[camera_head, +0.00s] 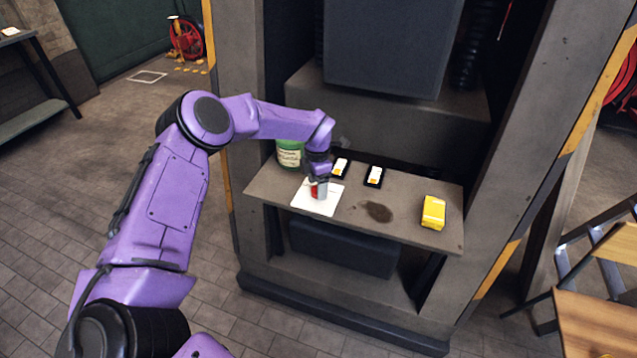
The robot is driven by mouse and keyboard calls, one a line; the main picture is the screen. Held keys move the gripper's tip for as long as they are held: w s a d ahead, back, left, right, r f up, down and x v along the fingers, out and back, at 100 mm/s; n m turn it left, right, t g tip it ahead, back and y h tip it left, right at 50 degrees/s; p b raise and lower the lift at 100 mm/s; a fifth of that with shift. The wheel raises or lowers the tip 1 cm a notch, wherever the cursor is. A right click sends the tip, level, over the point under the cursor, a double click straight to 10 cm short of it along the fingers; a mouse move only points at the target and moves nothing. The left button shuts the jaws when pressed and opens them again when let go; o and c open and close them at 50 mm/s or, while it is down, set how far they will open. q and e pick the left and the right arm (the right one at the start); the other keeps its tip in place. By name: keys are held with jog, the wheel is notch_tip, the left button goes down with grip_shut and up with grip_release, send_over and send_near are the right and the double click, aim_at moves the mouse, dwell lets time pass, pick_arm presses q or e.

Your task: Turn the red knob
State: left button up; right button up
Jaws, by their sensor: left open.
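The red knob (314,191) sits on a white square plate (313,205) on the shelf, left of its middle. My left gripper (319,187) reaches in from the left and points down at the knob, with its fingertips right at it. The gripper is open, and its fingers and wrist hide part of the knob. I cannot tell whether the fingers touch it. My right gripper is not in view.
The shelf (414,208) also holds a green labelled can (289,155) behind my gripper, two small black-framed cards (374,176) and a yellow box (433,212) at right. A dark stain marks the shelf. A wooden stool or table (600,320) stands at lower right.

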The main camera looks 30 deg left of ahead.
pick_arm(q)
jog(key=shift+f, duration=0.45)
jog(key=shift+d, duration=0.1)
jog(key=shift+s, duration=0.1)
